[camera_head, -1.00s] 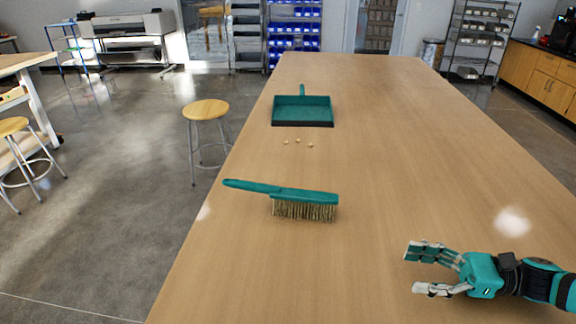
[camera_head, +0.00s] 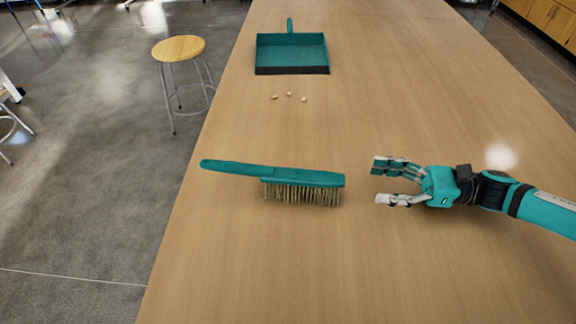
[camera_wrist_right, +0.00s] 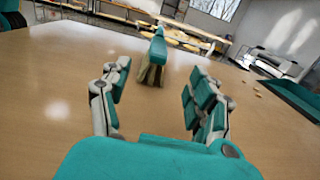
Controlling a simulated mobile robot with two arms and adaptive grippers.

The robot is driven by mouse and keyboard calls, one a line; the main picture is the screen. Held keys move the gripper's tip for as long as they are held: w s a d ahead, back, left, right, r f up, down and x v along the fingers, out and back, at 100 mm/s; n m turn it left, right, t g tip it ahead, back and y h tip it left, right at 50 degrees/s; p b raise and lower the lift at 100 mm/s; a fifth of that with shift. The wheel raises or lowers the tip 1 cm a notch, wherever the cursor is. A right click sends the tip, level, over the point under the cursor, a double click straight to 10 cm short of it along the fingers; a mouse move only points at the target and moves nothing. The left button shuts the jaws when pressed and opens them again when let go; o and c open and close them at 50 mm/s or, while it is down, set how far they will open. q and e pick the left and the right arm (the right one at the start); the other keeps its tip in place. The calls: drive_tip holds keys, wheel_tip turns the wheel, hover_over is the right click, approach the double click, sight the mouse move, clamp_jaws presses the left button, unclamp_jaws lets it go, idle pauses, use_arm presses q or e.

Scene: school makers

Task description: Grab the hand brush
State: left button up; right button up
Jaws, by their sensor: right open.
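The hand brush (camera_head: 300,176) has a teal handle and tan bristles. It rests bristles-down on the wooden table, with its handle pointing left in the head view. My right gripper (camera_head: 382,182) is open and empty, just right of the brush's bristle end and apart from it. In the right wrist view the brush (camera_wrist_right: 155,55) is seen end-on, ahead of and between the open fingers of my right gripper (camera_wrist_right: 155,90). My left gripper is not in the head view.
A teal dustpan (camera_head: 291,52) lies farther back on the table (camera_head: 420,265), with three small pale bits (camera_head: 289,95) in front of it. A round stool (camera_head: 178,48) stands on the floor left of the table. The table around the brush is clear.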

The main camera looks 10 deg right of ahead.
drive_tip(key=p, duration=0.3)
approach(311, 175)
drive_tip(key=x, duration=0.4)
drive_tip(key=shift+w, duration=0.15)
drive_tip(key=shift+a, duration=0.35)
drive_tip(key=p+x, duration=0.2)
drive_tip(key=x, duration=0.2)
drive_tip(key=shift+w+a+f+p, duration=0.1)
drive_tip(key=shift+a+f+p, duration=0.05)
drive_tip(key=shift+a+p, duration=0.25)
drive_tip(key=shift+w+a+f, duration=0.1)
drive_tip(key=shift+a+f, duration=0.05)
drive_tip(key=shift+a, duration=0.1)
drive_tip(key=shift+c, duration=0.4)
clamp_jaws()
